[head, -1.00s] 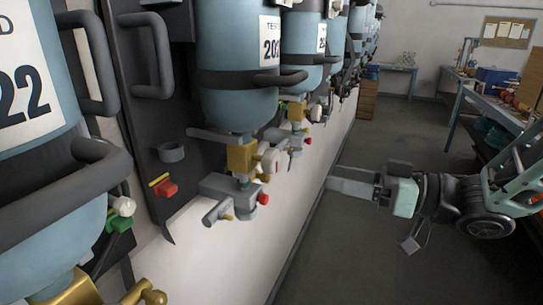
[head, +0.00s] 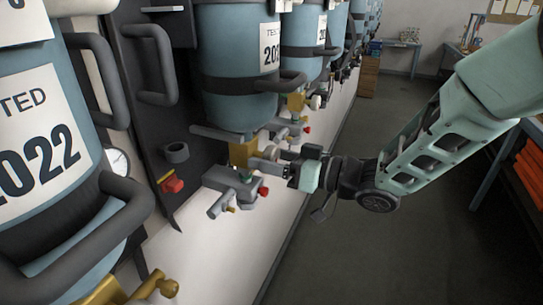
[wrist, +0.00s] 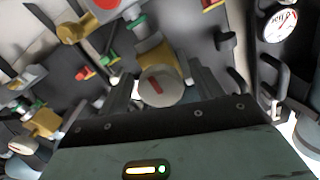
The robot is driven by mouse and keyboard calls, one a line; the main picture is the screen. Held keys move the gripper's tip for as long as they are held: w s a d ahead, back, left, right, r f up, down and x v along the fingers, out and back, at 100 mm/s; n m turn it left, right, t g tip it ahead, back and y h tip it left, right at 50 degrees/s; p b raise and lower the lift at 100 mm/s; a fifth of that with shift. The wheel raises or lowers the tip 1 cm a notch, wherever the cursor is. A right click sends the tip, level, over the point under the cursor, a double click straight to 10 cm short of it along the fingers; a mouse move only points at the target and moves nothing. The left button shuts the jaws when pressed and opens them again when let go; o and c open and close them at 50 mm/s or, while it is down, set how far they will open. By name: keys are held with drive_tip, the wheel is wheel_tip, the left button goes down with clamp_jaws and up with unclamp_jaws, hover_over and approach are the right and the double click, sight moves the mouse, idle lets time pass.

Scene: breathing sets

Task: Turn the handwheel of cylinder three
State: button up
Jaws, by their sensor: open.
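A blue-grey cylinder (head: 238,60) hangs upside down in the rack, with a brass valve (head: 243,152) at its lower end. The valve's handwheel, a pale round knob with a red mark (wrist: 158,86), faces the wrist camera. My gripper (head: 263,163) reaches in from the right at this valve. In the wrist view its open fingers (wrist: 160,80) stand on either side of the handwheel. I cannot tell whether they touch it. In the head view the fingers largely hide the handwheel. No number marking this cylinder as three is readable.
A grey block with a red knob (head: 263,191) sits just below the valve. A nearer cylinder (head: 60,120) with a dark handle fills the left. More cylinders (head: 303,45) stand beyond. A pressure gauge (wrist: 280,24) shows at upper right. The floor (head: 345,260) at right is open.

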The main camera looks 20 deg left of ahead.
drive_tip(key=c, duration=1)
drive_tip(key=shift+f+n+b, duration=0.15)
drive_tip(key=shift+n+b, duration=0.15)
drive_tip(key=shift+b, duration=0.35)
drive_tip(key=shift+f+n+b, duration=0.15)
drive_tip(key=shift+n+b, duration=0.45)
drive_tip(key=shift+b, duration=0.5)
drive_tip(key=n+b, duration=0.3)
drive_tip(key=b, duration=0.3)
drive_tip(key=shift+w+f, duration=0.1)
drive_tip(key=n+b, duration=0.3)
drive_tip(key=b, duration=0.2)
drive_tip(key=shift+n, duration=0.4)
drive_tip(key=n+b, duration=0.1)
drive_tip(key=b, duration=0.1)
drive_tip(key=n+b, duration=0.2)
drive_tip(key=shift+w+r, duration=0.1)
drive_tip(key=shift+r, duration=0.2)
drive_tip(key=shift+r+n+b, duration=0.15)
drive_tip(key=shift+n+b, duration=0.25)
drive_tip(key=shift+b, duration=0.05)
